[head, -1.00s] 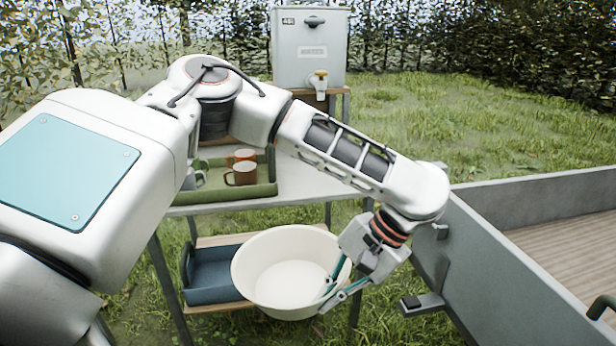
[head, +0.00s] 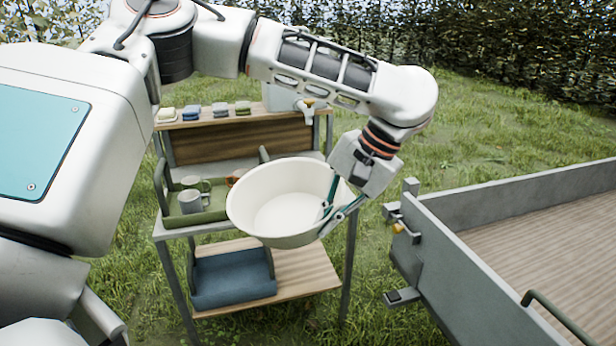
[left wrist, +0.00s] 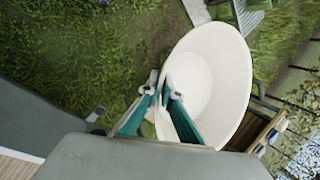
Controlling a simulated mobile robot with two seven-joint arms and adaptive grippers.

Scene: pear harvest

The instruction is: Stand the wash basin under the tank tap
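The cream wash basin (head: 285,205) is in the air in front of the stand, slightly tilted, above the lower shelf. My left gripper (head: 333,213) is shut on its right rim. In the left wrist view the basin (left wrist: 215,75) fills the middle, and the teal fingers of my gripper (left wrist: 160,90) pinch the near rim. The tank (head: 282,97) is mostly hidden behind my left arm. Its tap (head: 309,108) shows just below the arm, above and behind the basin. My right gripper is not in view.
The stand's top (head: 205,230) holds a green tray (head: 212,214) with mugs. Several soap-like blocks (head: 191,112) sit on the upper shelf. A blue bin (head: 232,281) is on the wooden lower shelf (head: 312,265). A grey trailer (head: 465,265) stands at the right, with grass between.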

